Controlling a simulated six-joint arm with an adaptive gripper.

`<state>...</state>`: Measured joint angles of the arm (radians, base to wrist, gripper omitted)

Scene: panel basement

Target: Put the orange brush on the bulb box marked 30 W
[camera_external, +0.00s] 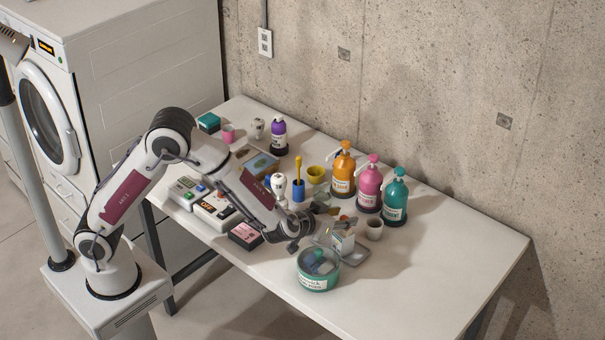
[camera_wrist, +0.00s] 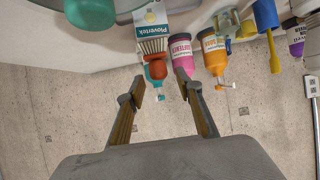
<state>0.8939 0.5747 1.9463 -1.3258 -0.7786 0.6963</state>
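My gripper (camera_wrist: 164,88) is open and empty in the wrist view, its two brown-padded fingers apart. In the outside view, my gripper (camera_external: 318,228) is low over the cluttered middle of the table. A brush with pale bristles and an orange band (camera_wrist: 153,56) shows just beyond the fingertips, in front of a white and teal box (camera_wrist: 152,14) marked Plovertek. I cannot tell whether brush and box touch. In the outside view the brush is too small and crowded to make out. No 30 W marking is readable in either view.
A teal tub (camera_external: 319,268) with items in it stands near the table's front edge. Orange (camera_external: 343,172), pink (camera_external: 369,186) and teal (camera_external: 394,199) pump bottles stand behind. The table's right end is clear.

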